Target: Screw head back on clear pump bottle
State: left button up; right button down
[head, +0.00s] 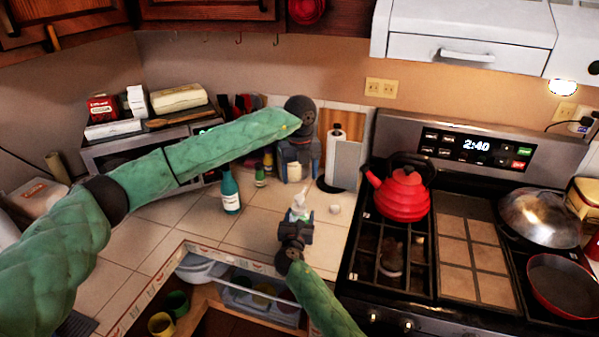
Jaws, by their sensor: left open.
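A small pump bottle (299,213) with a white pump top (300,197) stands on the tiled counter near the front edge. My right gripper (296,226) is right at the bottle from the near side and hides its lower part. I cannot tell whether its fingers are closed on it. My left gripper (296,172) points down at the back of the counter, beyond the bottle, and is open. A pale jar-like thing shows at its fingers; I cannot tell whether it stands behind them. A small white piece (335,209) lies right of the bottle.
A teal bottle (230,192) and small bottles (260,176) stand left of my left gripper. A paper towel roll (343,163) stands behind right. The stove with a red kettle (403,195) is at right. An open drawer (235,290) lies below the counter edge.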

aim_at(300, 197)
pick_arm(q)
jog(key=n, duration=0.3)
jog(key=shift+r, duration=0.2)
jog(key=shift+f, duration=6)
